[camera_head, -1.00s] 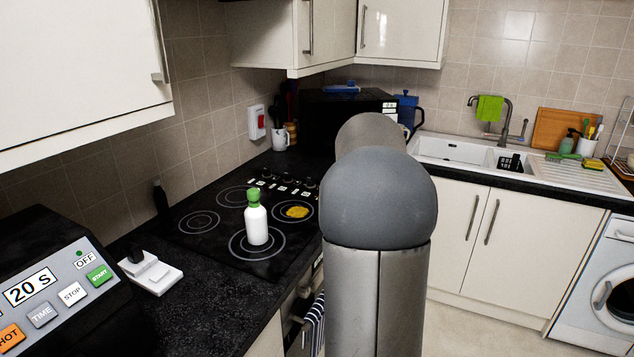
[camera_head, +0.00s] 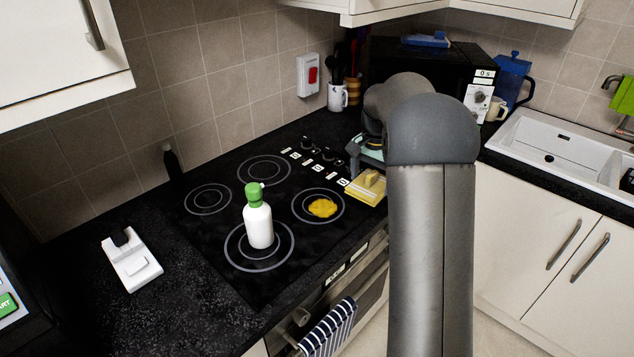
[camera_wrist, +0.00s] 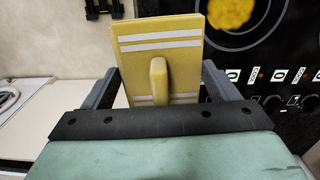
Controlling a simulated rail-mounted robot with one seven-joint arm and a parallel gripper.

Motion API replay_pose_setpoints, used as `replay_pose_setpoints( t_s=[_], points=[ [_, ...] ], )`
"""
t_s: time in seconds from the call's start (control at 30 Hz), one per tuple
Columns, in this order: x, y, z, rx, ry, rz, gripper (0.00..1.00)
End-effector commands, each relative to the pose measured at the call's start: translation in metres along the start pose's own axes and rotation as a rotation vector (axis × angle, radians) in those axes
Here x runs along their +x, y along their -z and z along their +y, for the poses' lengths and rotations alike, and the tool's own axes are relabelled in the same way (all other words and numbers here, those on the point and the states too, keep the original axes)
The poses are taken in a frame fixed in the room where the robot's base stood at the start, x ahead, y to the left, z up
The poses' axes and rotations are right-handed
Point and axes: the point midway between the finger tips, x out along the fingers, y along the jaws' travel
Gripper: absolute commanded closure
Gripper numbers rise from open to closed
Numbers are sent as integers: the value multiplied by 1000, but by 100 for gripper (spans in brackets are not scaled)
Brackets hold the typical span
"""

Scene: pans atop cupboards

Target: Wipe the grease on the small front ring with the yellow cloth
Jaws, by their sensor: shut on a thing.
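The yellow cloth (camera_head: 366,190) is a flat yellow pad with white stripes and a raised grip, as the wrist view (camera_wrist: 187,42) shows. My gripper (camera_wrist: 160,82) is shut on it, with a finger on each side. In the head view my gripper (camera_head: 370,152) is partly hidden behind my arm, at the right edge of the hob. The grease is a yellow patch (camera_head: 322,208) on the small front ring (camera_head: 300,210). The cloth is to the right of the patch and apart from it. The wrist view also shows the grease (camera_wrist: 230,10) at the top.
A white bottle with a green cap (camera_head: 259,222) stands on the large front ring (camera_head: 234,255), left of the grease. Control knobs (camera_head: 308,147) line the hob's right side. A microwave (camera_head: 420,70) stands behind my arm. The rear rings are clear.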

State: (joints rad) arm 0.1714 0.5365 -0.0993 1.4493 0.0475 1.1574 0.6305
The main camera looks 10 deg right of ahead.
Motion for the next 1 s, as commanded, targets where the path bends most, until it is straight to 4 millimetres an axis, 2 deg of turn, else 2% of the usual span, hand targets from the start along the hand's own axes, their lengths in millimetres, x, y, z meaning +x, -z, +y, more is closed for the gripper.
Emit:
replay_pose_setpoints(
  t_s=[0.03,0.1,0.2,0.3,0.5,0.83,1.0],
  points=[
    [7,-15,-27,7,-1,-3,37],
    [16,-32,-56,35,0,-3,37],
    [28,-53,-87,67,2,-4,37],
    [36,-69,-107,89,4,-5,37],
    [42,-81,-121,110,6,-5,37],
    [42,-82,-121,110,6,-5,37],
    [52,-81,-120,110,5,-6,37]
  ],
)
